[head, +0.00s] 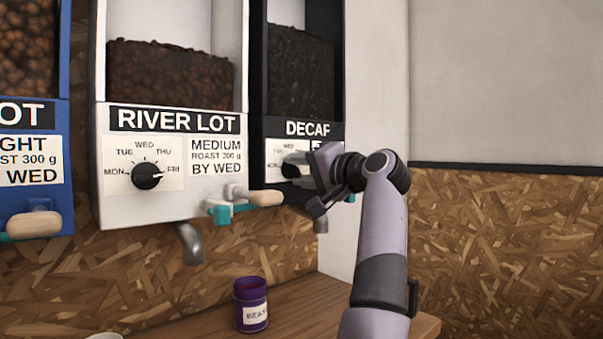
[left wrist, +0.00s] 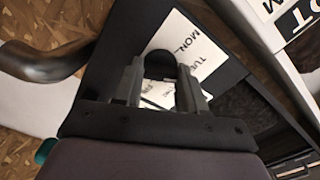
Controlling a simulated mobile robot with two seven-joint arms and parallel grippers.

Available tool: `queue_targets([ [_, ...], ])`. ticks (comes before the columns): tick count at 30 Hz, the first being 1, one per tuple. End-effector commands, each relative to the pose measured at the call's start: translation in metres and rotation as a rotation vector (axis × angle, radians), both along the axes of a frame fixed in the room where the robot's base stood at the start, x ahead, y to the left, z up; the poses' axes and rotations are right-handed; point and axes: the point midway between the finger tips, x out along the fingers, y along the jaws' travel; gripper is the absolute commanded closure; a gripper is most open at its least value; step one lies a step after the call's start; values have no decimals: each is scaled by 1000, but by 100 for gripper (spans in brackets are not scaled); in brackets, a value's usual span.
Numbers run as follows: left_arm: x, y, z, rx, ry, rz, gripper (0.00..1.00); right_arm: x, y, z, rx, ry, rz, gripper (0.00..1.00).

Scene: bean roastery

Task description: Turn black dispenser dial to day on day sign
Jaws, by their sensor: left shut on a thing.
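The black dispenser (head: 300,75), marked DECAF, hangs at the right end of the row and holds dark beans. Its dial is behind my left gripper (head: 305,178) in the head view. In the left wrist view the black dial (left wrist: 160,66) sits between the two fingers of my left gripper (left wrist: 160,75), which is shut on it. The white dial plate (left wrist: 190,45) shows MON and part of TUE; the pointer's direction is hidden. The dispenser's day sign is mostly covered by the gripper in the head view, and its day cannot be read. My right gripper is not in view.
The white RIVER LOT dispenser (head: 165,120) stands left of the black one, with its own dial (head: 147,176), a wooden-ended lever (head: 265,198) and a spout (head: 188,243). A blue dispenser (head: 30,185) is farther left. A purple jar (head: 251,304) stands on the wooden counter (head: 310,300) below.

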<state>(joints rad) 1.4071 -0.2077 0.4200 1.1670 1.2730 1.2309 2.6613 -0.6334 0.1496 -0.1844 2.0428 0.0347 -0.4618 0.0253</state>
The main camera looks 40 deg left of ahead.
Motion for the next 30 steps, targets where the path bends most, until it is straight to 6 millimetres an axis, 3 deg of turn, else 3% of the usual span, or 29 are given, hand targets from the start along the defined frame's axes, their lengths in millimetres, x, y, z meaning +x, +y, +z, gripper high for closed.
queue_targets([
  [12,-2,2,5,-10,-220,1,90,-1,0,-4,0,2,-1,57],
  [30,-2,2,5,-12,-257,1,90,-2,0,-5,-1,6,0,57],
])
